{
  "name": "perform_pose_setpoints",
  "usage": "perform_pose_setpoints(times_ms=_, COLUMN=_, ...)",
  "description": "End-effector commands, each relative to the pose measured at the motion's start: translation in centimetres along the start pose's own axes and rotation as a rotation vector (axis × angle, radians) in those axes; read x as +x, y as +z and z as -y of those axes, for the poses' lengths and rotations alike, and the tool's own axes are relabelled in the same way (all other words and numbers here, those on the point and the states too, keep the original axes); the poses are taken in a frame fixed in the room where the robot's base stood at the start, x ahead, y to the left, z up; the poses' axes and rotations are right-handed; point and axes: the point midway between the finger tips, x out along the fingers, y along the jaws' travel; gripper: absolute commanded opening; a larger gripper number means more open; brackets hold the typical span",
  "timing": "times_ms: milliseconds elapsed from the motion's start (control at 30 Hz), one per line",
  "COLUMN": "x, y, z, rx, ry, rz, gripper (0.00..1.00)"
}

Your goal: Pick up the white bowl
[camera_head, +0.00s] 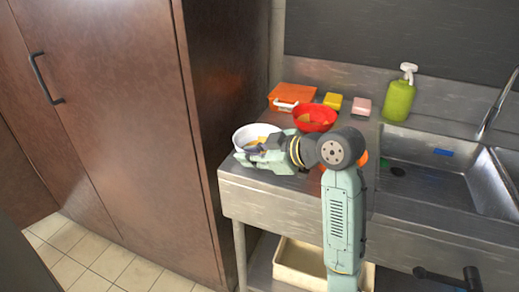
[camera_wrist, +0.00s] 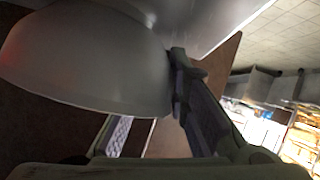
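The white bowl (camera_head: 239,140) stands upright near the left end of the steel counter, with yellow-orange pieces showing in it. Its pale outer wall fills the upper left of the wrist view (camera_wrist: 85,60). My gripper (camera_head: 254,156) is at the bowl's front right side, low over the counter. In the wrist view, one dark finger (camera_wrist: 190,90) lies right against the bowl's edge. A ribbed pad, apparently the other finger, shows below the bowl, its upper end hidden behind it. The bowl hides the fingertips' spacing, so I cannot tell whether they grip its wall.
Yellow (camera_head: 333,100) and pink (camera_head: 362,106) blocks and a green soap bottle (camera_head: 398,100) line the back. The sink (camera_head: 430,180) is right; a tall brown cabinet (camera_head: 130,120) is left.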

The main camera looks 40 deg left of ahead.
Motion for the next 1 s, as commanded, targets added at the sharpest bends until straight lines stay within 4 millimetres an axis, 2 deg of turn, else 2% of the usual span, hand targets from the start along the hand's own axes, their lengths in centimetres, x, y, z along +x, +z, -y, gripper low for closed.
perform_pose_setpoints(times_ms=200, x=0.0, y=0.0, z=0.0, rx=0.0, ry=0.0, rz=0.0, gripper=0.0)
perform_pose_setpoints(times_ms=767, x=0.0, y=0.0, z=0.0, rx=0.001, ry=-0.002, rz=0.001, gripper=0.0)
perform_pose_setpoints(times_ms=1000, x=-0.6, y=-1.1, z=-0.4, rx=-0.002, ry=-0.002, rz=0.001, gripper=0.0)
